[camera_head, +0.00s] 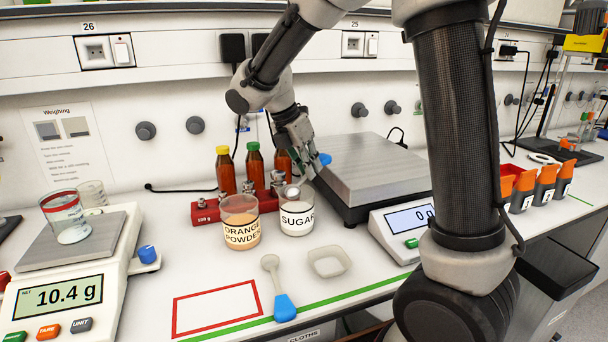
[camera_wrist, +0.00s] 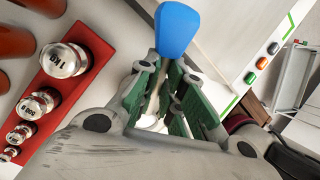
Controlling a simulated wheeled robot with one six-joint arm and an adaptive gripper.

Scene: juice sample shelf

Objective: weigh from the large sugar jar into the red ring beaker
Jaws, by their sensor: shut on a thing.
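My gripper (camera_head: 308,165) is shut on a blue-handled spoon; the spoon's blue handle end (camera_wrist: 177,28) sticks out past the green finger pads in the wrist view. The spoon's pale bowl (camera_head: 291,192) is at the mouth of the glass jar labelled SUGAR (camera_head: 297,220), which holds white powder. Whether it touches the sugar or carries any cannot be told. The red ring beaker (camera_head: 64,218) stands on the pan of the left balance (camera_head: 28,299), with a little pale content at its bottom. The display reads 10.4 g.
The ORANGE POWDER jar (camera_head: 241,228) stands close left of the sugar jar. Behind are bottles (camera_head: 254,166) and a red weight block (camera_head: 205,213). A second blue-handled spoon (camera_head: 284,306) and a weighing dish (camera_head: 329,263) lie in front. A larger scale (camera_head: 372,172) is at right.

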